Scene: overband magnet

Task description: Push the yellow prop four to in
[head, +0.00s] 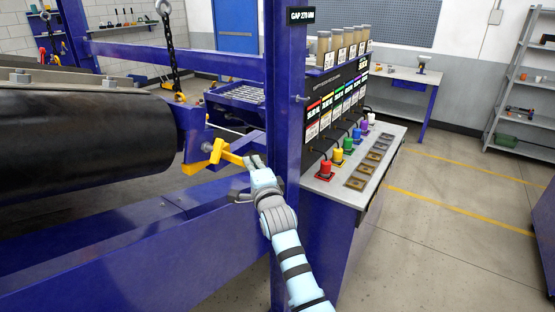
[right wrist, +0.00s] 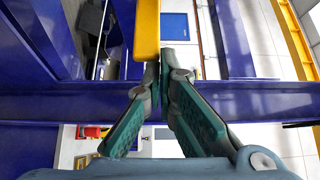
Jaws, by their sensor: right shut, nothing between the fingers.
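The yellow prop (head: 228,156) is a bar with a wider block at its left end, by the blue bracket beside the black roller. My right gripper (head: 252,161) is at the bar's right end, with its fingers pointing toward it. In the right wrist view the yellow prop (right wrist: 147,30) runs down from the top edge to the tips of my right gripper (right wrist: 158,68). The fingers are together at the tips with nothing between them. I cannot tell whether the tips touch the bar. My left gripper is not in view.
A blue frame post (head: 284,100) stands just right of my right gripper, with a blue beam (head: 140,240) below. The black roller (head: 80,140) fills the left. A console (head: 350,190) with several coloured knobs stands behind the post. The floor (head: 450,200) at right is clear.

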